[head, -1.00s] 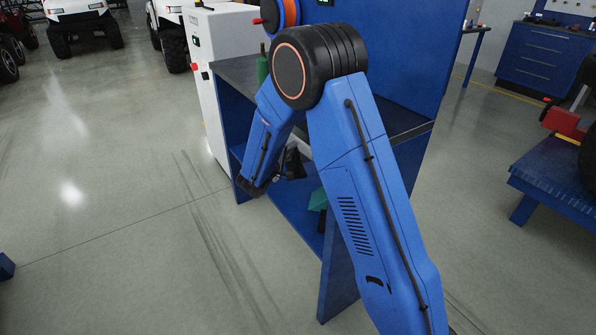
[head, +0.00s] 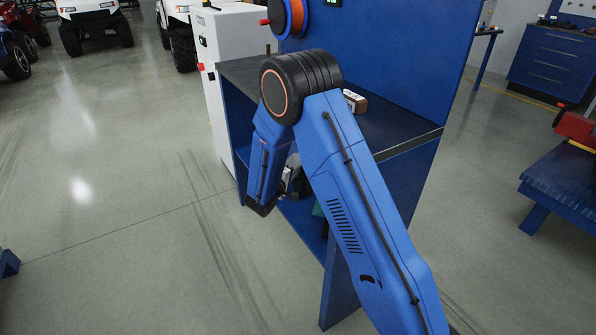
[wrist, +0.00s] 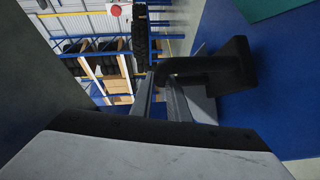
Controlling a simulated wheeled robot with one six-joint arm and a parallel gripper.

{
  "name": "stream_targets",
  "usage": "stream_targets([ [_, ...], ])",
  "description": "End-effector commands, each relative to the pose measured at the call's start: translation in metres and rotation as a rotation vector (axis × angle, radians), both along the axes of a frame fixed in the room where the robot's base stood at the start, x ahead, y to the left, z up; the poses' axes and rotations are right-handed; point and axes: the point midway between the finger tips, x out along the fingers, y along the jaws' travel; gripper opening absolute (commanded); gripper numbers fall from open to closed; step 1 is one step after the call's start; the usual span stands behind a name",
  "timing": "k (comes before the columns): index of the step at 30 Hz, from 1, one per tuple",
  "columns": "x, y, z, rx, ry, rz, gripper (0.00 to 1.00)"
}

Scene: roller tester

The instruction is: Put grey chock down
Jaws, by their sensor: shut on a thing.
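The grey chock (wrist: 238,68) is a dark grey block in the wrist view, with a narrower dark part reaching left to the fingers. My gripper (wrist: 168,88) is shut on it; the light grey fingers show in the middle of the wrist view. In the head view my gripper (head: 289,183) is small and partly hidden behind my arm, at the open side of the blue bench (head: 337,275). The chock is close to a blue surface (wrist: 283,110); I cannot tell whether they touch.
A teal thing (wrist: 270,8) lies on the blue surface. A small box (head: 354,101) stands on the dark bench top (head: 395,128). A white cabinet (head: 223,50) stands behind the bench. The floor (head: 110,200) to the left is clear. A blue stand (head: 560,180) is at right.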

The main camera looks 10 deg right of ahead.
Motion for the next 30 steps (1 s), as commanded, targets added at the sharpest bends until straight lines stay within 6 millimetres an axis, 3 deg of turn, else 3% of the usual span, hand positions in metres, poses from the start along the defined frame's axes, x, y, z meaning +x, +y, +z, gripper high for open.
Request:
stream_targets([
  [3,0.0002,0.0001,-0.0098,-0.001,-0.001,0.0,0.0],
  [14,0.0003,0.0001,-0.0121,-0.001,-0.002,0.001,0.0],
  [15,0.0001,0.0,-0.0122,0.0,-0.002,0.001,0.25],
  [16,0.0001,0.0,-0.0122,0.0,-0.002,0.001,0.32],
  [30,-0.0062,0.0069,-0.0092,0.0,-0.001,0.003,0.34],
])
